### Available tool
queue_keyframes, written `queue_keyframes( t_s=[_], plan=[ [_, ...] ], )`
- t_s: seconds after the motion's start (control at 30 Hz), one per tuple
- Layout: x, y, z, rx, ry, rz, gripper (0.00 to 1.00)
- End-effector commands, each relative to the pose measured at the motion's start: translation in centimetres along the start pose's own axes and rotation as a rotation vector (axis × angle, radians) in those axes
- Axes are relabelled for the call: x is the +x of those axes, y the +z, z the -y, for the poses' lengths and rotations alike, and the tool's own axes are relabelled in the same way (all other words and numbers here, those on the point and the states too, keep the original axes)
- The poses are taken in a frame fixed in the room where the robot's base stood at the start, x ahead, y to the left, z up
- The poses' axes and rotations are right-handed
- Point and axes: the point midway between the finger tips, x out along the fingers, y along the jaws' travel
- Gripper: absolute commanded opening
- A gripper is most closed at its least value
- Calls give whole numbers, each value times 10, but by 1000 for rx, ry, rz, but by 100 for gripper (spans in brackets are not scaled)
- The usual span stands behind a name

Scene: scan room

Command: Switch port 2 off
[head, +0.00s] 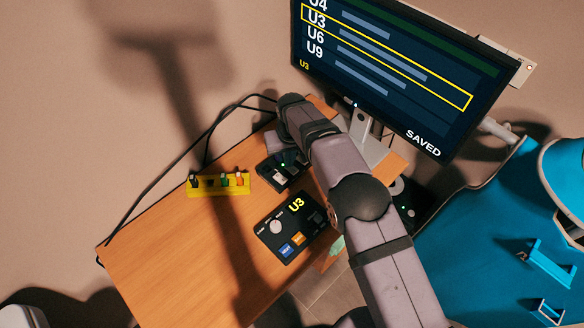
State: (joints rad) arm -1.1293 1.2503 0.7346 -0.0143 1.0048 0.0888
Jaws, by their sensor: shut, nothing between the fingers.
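A black port box (282,170) lies on the wooden table, left of my arm. It has a row of small parts on top, a pale piece at its front and a green light. The port numbers and switch positions are too small to read. My arm reaches in from the lower right, and its wrist end is just above and behind the box. My gripper (286,146) is small and dark there, close to the box's back edge; it is shut and empty. Its fingertips are hard to make out, and I cannot tell whether they touch the box.
A black control box (289,228) marked U3, with a knob and blue and orange buttons, lies in front. A yellow rack (218,186) with colored pieces stands left. A monitor (400,70) shows U3 framed and "SAVED". A cable runs behind. The table's left front (165,270) is clear.

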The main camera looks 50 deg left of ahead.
Motion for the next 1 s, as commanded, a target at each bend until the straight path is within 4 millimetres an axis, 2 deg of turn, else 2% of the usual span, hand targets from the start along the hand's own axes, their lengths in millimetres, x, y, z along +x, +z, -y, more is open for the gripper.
queue_keyframes(
  t_s=[0.27, 1.0],
  plan=[
    [-2, 1, 0, 0, 1, 5, 0],
    [-54, -8, 0, 0, 0, 2, 0]
  ],
)
